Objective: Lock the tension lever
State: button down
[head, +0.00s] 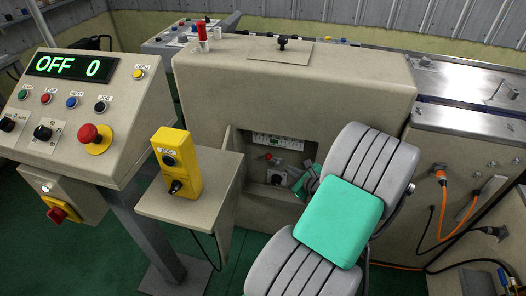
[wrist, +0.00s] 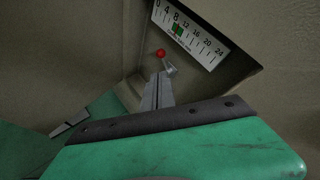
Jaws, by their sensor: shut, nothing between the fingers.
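The tension lever shows as a red ball knob (wrist: 161,53) with a small pale metal piece beside it in the wrist view. The red knob is also small in the head view (head: 268,157), inside the recess of the beige machine, below the number scale. My gripper (wrist: 158,76) has its narrow grey fingers together and empty, pointing at the recess. In the wrist view the fingertips are just below the red knob; whether they touch the lever is unclear. In the head view my gripper (head: 303,186) is at the recess, partly hidden by my arm. The lever's lower part is hidden.
A scale (wrist: 190,33) marked 0 to 24 is on the recess's back wall. Left of the recess stand a beige side shelf (head: 200,212) with a yellow control box (head: 176,165), and a control panel (head: 75,110) reading OFF 0. Orange cables (head: 441,195) hang at right.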

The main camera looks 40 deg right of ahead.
aim_at(270, 157)
jog(key=b+x, duration=0.2)
jog(key=x, duration=1.2)
jog(key=shift+w+d, duration=0.1)
jog(key=shift+w, duration=0.25)
